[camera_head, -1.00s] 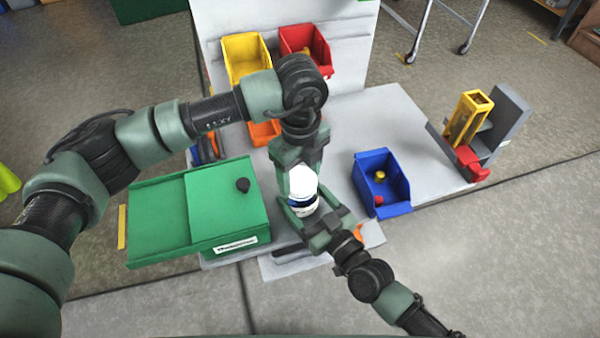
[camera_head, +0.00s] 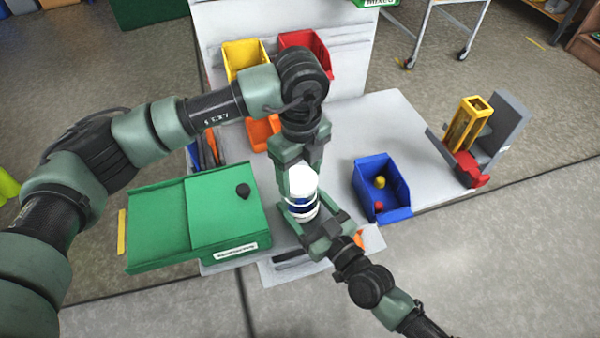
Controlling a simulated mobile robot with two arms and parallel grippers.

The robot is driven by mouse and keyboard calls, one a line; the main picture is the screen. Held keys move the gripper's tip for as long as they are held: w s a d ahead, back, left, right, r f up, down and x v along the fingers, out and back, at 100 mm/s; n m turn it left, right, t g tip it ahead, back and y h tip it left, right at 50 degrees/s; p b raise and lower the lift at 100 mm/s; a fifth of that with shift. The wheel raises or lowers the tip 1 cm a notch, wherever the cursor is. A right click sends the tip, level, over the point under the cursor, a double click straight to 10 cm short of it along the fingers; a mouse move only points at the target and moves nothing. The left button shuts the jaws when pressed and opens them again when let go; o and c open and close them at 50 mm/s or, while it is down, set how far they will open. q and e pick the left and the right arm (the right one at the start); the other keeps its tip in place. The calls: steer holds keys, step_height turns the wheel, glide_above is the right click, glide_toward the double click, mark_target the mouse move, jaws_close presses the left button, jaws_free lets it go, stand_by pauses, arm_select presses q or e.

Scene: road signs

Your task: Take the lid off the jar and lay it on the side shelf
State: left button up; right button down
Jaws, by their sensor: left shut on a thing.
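The jar (camera_head: 303,208) is a small rounded vessel with a dark blue band and white below it, near the middle of the view. A bright white rounded top, which looks like the lid (camera_head: 302,180), sits directly above the band; I cannot tell whether a gap separates them. My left gripper (camera_head: 299,174) comes down from above and is shut on the lid. My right gripper (camera_head: 305,212) reaches in from the lower right, its fingers on both sides of the jar, and looks shut on it. I cannot tell which surface is the side shelf.
A blue bin (camera_head: 396,193) holds small red and yellow pieces. Yellow (camera_head: 243,55) and red (camera_head: 306,52) bins stand behind. The right worktop (camera_head: 400,125) has clear room.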

mark_target(300, 179)
arm_select(q)
steer(key=shift+r, duration=2)
arm_select(e)
steer(key=shift+c, duration=0.2)
jaws_free()
steer(key=shift+s+d, duration=0.1)
